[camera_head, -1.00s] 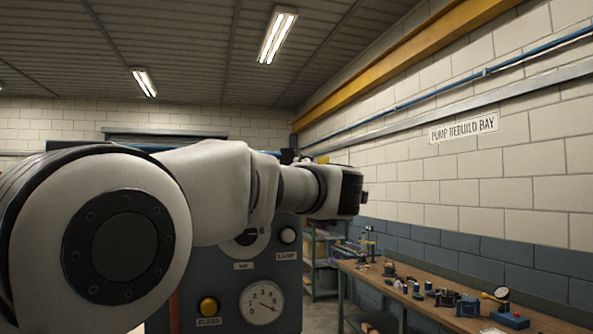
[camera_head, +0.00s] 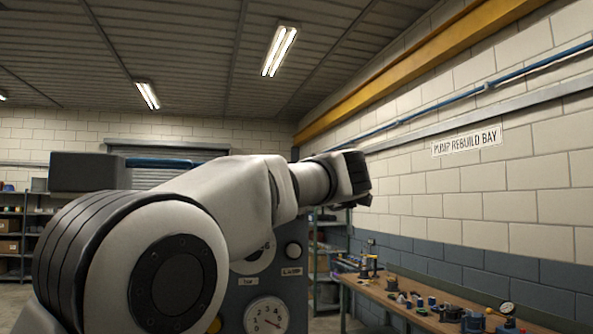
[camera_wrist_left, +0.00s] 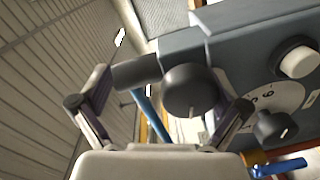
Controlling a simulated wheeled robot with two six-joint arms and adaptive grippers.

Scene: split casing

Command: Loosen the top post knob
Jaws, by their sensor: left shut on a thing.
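My left arm crosses the head view, with its dark gripper (camera_head: 356,200) in front of the wall at the right of the blue-grey panel casing (camera_head: 290,255). In the left wrist view the left gripper (camera_wrist_left: 163,98) has its fingers either side of a dark round knob (camera_wrist_left: 190,88) with a pale mark and a dark cylinder (camera_wrist_left: 136,71) beside it. The gripper is shut on the dark knob; the exact contact is hard to see. The casing (camera_wrist_left: 235,40) lies right of it. In the head view the knob is hidden. My right gripper is not in view.
A workbench (camera_head: 400,308) with several parts stands along the right wall. Shelves (camera_head: 10,235) stand far left.

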